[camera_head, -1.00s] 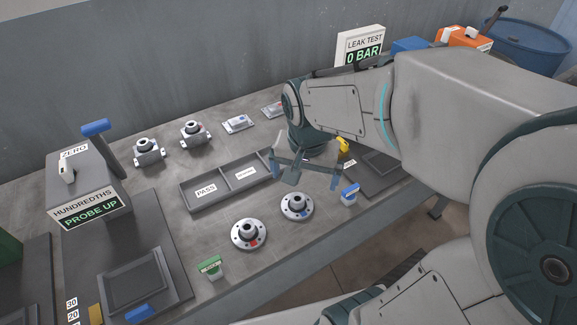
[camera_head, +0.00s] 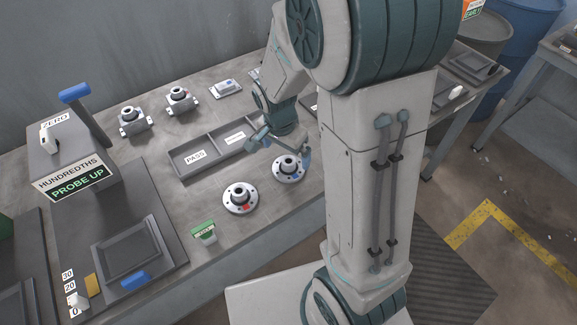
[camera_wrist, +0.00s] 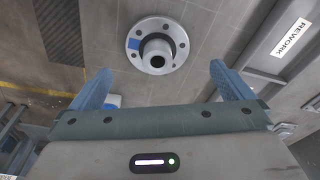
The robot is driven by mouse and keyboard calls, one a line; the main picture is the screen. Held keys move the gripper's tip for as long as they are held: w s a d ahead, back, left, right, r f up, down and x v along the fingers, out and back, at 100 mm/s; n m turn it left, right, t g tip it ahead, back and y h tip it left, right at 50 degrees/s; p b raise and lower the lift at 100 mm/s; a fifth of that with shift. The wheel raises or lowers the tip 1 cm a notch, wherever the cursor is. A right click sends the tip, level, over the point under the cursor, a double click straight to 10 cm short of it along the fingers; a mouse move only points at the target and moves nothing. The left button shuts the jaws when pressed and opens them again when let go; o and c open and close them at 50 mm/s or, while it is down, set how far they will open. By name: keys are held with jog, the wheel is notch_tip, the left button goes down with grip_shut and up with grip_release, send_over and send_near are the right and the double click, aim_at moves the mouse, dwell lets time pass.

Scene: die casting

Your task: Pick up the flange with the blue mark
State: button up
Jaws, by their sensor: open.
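The flange with the blue mark (camera_head: 286,175) is a grey round disc with bolt holes and a raised hub, lying on the bench. In the wrist view the same flange (camera_wrist: 170,29) shows its blue patch left of the hub. My gripper (camera_head: 278,151) is open and empty, just above and behind this flange in the head view. In the wrist view my gripper (camera_wrist: 161,72) has its two blue fingers spread, with the flange beyond the tips. A similar flange with a red mark (camera_head: 240,205) lies to its left.
A divided tray with a PASS label (camera_head: 184,173) sits just behind the flanges. A green-topped block (camera_head: 204,229) stands near the front edge. The probe gauge (camera_head: 72,165) is at left. Two housings (camera_head: 134,126) (camera_head: 181,103) stand at the back.

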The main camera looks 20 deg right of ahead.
aim_at(289, 161)
jog(key=shift+w+d+f, duration=0.1)
jog(key=shift+d+f, duration=0.15)
jog(key=shift+f, duration=1.05)
jog(key=shift+w+d+f, duration=0.1)
jog(key=shift+d+f, duration=0.1)
jog(key=shift+f, duration=1.1)
jog(key=c, duration=1.2)
jog(key=shift+r, duration=0.1)
notch_tip(289, 161, up, 4)
jog(key=shift+r, duration=0.1)
jog(key=d+r, duration=0.6)
jog(key=d, duration=0.5)
jog(key=shift+d+r, duration=0.35)
jog(key=shift+r, duration=0.05)
